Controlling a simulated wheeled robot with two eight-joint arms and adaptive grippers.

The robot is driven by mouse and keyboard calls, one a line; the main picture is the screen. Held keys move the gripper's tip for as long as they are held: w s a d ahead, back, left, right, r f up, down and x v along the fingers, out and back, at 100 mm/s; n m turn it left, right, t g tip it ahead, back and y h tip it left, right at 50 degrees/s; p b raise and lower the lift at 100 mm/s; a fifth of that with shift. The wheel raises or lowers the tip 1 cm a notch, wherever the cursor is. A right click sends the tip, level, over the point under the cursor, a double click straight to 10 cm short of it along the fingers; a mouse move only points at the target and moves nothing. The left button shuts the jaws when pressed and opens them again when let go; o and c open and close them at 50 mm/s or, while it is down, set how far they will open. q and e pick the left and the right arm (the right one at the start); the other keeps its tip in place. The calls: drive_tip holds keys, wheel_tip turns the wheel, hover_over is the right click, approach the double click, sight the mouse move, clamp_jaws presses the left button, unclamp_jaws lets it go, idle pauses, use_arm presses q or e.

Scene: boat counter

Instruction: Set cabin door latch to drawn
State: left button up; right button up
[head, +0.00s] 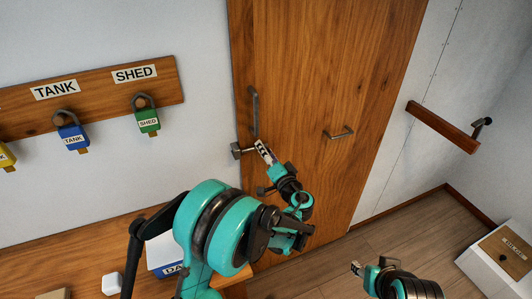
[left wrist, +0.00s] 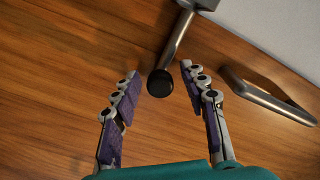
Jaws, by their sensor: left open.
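The wooden cabin door (head: 310,80) fills the middle of the head view. Its latch (head: 237,151) is at the door's left edge, partly covered by my left gripper (head: 262,148). In the left wrist view the latch is a metal rod (left wrist: 178,38) ending in a round black knob (left wrist: 160,83). My left gripper (left wrist: 160,72) is open, its fingers on either side of the knob, with gaps showing on both sides. Whether the latch is drawn is unclear. My right gripper (head: 357,268) is low in the head view, away from the door; its jaws are too small to judge.
A vertical metal handle (head: 254,112) is just above the latch; a second handle (head: 338,132) is further right. Padlocks hang left on a labelled board (head: 95,97). A wooden rail (head: 443,127) is at right. A white box (head: 490,262) stands on the floor.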

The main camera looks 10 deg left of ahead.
use_arm(q)
drive_tip(key=shift+c, duration=0.3)
clamp_jaws()
drive_tip(key=shift+w+d+r, duration=0.1)
drive_tip(key=shift+d, duration=0.05)
drive_tip(key=shift+o, duration=0.3)
unclamp_jaws()
drive_tip(key=v, duration=1.2)
